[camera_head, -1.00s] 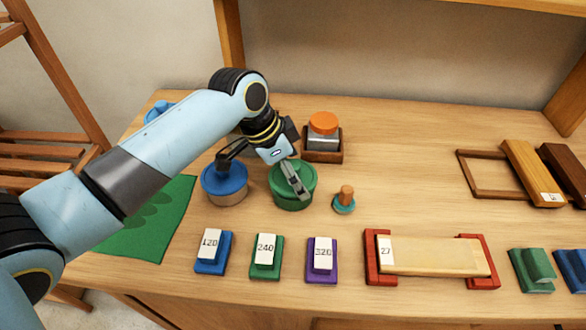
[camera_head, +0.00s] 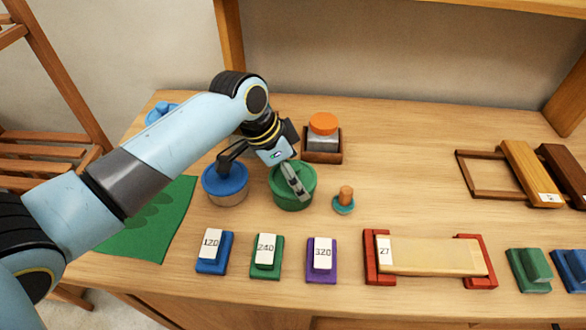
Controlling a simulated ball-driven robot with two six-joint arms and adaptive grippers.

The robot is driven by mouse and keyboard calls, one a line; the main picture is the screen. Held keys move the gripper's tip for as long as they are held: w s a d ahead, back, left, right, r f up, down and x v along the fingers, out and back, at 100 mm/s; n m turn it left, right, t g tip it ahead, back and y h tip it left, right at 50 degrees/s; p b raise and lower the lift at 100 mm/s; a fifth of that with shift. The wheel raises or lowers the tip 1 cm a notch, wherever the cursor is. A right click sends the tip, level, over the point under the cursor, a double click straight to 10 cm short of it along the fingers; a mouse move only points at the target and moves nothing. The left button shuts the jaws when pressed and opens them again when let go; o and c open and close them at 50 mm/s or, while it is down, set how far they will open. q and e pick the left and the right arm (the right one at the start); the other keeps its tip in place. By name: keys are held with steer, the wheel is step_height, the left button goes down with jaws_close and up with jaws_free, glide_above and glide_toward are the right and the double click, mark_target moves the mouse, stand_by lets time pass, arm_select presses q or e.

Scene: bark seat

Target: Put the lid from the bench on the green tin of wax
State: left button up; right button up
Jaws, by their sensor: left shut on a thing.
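The green tin (camera_head: 293,202) stands on the bench, right of a tin with a blue lid (camera_head: 226,178). A green lid (camera_head: 307,176) is at the top of the green tin, lined up with its mouth. I cannot tell whether it is fully seated. My left gripper (camera_head: 298,190) reaches down over the green tin, its grey fingers shut on the lid near its middle. The fingers hide part of the lid. My right gripper is not in view.
A jar with an orange lid (camera_head: 323,123) stands in a wooden holder behind. A small teal piece with a wooden knob (camera_head: 344,199) is close on the right. Numbered blocks (camera_head: 267,257) line the front. A green mat (camera_head: 150,235) lies at left. The bench's back middle is clear.

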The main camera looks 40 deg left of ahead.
mark_target(297, 165)
arm_select(q)
steer(key=shift+f, duration=0.5)
steer(key=o, duration=0.8)
steer(key=shift+r, duration=0.1)
steer(key=shift+r+p, duration=2.4)
steer(key=shift+p, duration=0.2)
steer(key=shift+r+p, duration=0.45)
steer(key=shift+r, duration=0.6)
